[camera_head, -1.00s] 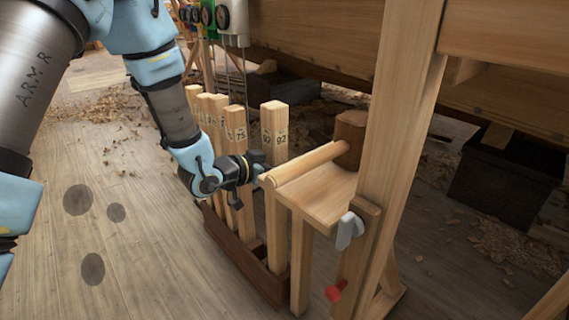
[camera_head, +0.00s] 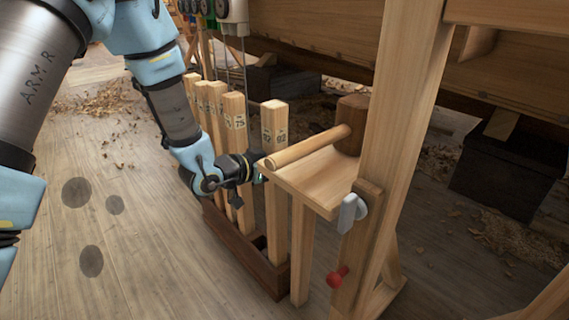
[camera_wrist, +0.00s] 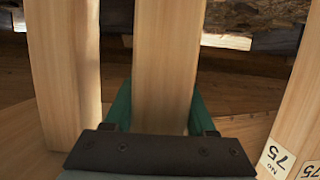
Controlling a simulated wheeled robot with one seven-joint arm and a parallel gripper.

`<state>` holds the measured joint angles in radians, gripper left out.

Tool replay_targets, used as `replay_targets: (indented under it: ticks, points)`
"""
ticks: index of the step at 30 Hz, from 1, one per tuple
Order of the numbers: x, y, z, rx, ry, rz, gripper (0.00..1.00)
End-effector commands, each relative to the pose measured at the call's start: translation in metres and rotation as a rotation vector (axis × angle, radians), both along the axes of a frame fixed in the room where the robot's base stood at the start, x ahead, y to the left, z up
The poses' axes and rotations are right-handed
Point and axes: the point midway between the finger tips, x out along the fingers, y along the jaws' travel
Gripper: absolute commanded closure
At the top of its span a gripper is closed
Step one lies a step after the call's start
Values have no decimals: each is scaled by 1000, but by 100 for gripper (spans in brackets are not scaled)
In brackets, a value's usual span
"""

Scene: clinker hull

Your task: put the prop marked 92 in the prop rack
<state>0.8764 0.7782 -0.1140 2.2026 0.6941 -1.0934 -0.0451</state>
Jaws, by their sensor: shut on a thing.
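The prop marked 92 (camera_head: 274,150) is a tall pale wooden post, upright at the near end of the prop row. My gripper (camera_head: 257,172) is shut on it below its label. In the wrist view, my green fingers (camera_wrist: 160,112) lie on both sides of this post (camera_wrist: 165,60). The prop rack (camera_head: 235,245) is a long dark brown trough on the floor. The lower end of prop 92 goes down behind the rack's near wall, so its foot is hidden. The prop marked 75 (camera_head: 235,125) stands beside it; its labels show at the right in the wrist view (camera_wrist: 280,158).
Several other props (camera_head: 202,105) stand farther along the rack. A wooden stand with a small shelf (camera_head: 318,180), a rod (camera_head: 308,147) and a mallet-like head (camera_head: 352,120) is close on the right. A red knob (camera_head: 337,276) juts from its post.

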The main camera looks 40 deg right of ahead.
Motion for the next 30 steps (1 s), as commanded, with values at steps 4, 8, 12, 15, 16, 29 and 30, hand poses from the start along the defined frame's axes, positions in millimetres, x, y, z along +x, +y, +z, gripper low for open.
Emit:
replay_targets:
  ticks: [4, 8, 12, 15, 16, 29, 30]
  points:
    - [0, -1, 1, -3, -1, 0, 100]
    - [0, -1, 0, -3, -1, 0, 100]
    - [0, 0, -2, -3, -1, 0, 100]
    - [0, 0, -4, -3, -1, 0, 100]
    - [0, 0, -4, -3, -1, 0, 100]
    - [0, -1, -9, -3, -1, 0, 100]
    - [0, -1, -10, -3, -1, 0, 43]
